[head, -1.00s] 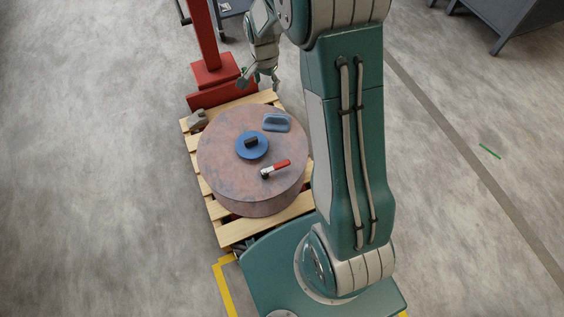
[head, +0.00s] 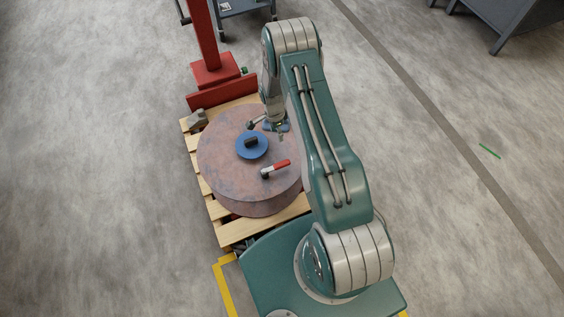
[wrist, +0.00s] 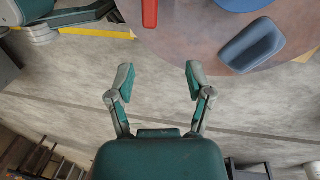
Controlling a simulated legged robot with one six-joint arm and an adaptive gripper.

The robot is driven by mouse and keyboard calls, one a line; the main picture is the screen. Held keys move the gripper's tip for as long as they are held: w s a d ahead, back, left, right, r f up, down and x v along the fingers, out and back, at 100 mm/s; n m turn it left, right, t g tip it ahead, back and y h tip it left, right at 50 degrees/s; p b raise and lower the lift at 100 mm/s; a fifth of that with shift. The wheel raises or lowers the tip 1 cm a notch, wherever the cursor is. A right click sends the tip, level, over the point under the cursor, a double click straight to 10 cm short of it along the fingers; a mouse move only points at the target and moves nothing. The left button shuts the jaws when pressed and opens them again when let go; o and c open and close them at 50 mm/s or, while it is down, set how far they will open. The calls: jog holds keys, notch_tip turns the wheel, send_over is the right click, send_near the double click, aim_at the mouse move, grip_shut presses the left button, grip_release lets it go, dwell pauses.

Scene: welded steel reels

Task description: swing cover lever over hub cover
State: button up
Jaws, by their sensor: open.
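A rusty steel reel (head: 222,167) lies flat on a wooden pallet. On its top is a round blue hub cover (head: 252,145) with a dark knob. The cover lever (head: 276,169) has a red handle and a dark pivot; it lies to the lower right of the cover, apart from it, with the handle pointing right. In the wrist view the red handle's end (wrist: 150,12) shows at the top edge, as does the cover's edge (wrist: 240,4). My gripper (wrist: 159,79) is open and empty, its fingers apart. In the head view it is over the reel's far right part.
A blue-grey block (wrist: 252,46) sits on the reel near its rim, partly hidden by my gripper in the head view. A red post (head: 211,72) stands behind the pallet (head: 233,229). Open floor lies left.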

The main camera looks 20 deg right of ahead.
jog(key=m, duration=0.1)
send_near(282, 163)
jog(key=f, duration=0.3)
jog(key=s+f, duration=0.1)
jog(key=f, duration=0.6)
jog(key=shift+s, duration=0.25)
jog(key=shift+r, duration=0.1)
grip_shut()
